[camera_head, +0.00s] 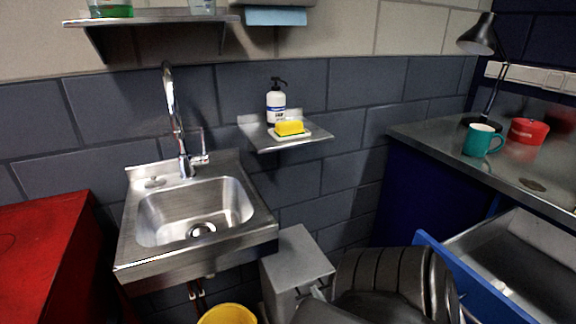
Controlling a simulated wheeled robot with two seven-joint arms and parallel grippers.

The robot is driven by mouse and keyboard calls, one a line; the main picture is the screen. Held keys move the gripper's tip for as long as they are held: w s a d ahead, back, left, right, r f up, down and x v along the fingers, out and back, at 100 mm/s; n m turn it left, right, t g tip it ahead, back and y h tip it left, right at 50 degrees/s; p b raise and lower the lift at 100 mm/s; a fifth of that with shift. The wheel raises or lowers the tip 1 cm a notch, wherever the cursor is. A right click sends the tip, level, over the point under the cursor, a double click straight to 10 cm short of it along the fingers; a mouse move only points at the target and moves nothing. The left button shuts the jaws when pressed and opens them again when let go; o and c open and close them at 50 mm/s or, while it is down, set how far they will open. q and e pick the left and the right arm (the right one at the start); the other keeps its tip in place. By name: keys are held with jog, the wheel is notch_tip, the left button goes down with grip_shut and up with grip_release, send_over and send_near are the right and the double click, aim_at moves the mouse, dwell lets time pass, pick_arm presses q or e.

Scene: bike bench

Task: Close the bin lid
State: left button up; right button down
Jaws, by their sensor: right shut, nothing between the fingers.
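A grey box-shaped bin (297,260) stands on the floor just right of the sink. Its flat grey top shows, and the lid looks down over the box, though I cannot tell whether it is fully shut. My right gripper (318,292) is low at the bin's right front side, shut and empty. My own dark ribbed arm reaches in behind it from the lower right and hides part of the bin's lower right. I cannot tell whether the fingertips touch the bin. My left gripper is not in view.
A steel sink (147,265) is left of the bin, with a yellow bucket (228,315) below. A red cabinet (40,240) stands far left. An open blue drawer (470,283) juts out at right, below a workbench (440,145). A soap shelf (262,143) hangs above.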

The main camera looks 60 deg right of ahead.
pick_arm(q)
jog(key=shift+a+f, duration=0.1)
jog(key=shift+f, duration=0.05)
pick_arm(e)
jog(key=shift+s+a+f+y, duration=0.2)
jog(key=shift+a+f, duration=0.1)
jog(key=shift+f, duration=0.35)
jog(key=shift+s+a+f+y, duration=0.15)
jog(key=shift+a+f+y, duration=0.1)
jog(key=shift+f, duration=0.35)
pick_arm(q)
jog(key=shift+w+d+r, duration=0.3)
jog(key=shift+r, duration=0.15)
pick_arm(e)
jog(key=r+v, duration=0.2)
jog(key=v, duration=0.7)
jog(key=shift+s+a+h, duration=0.15)
jog(key=shift+s+h, duration=0.15)
jog(key=shift+h, duration=0.15)
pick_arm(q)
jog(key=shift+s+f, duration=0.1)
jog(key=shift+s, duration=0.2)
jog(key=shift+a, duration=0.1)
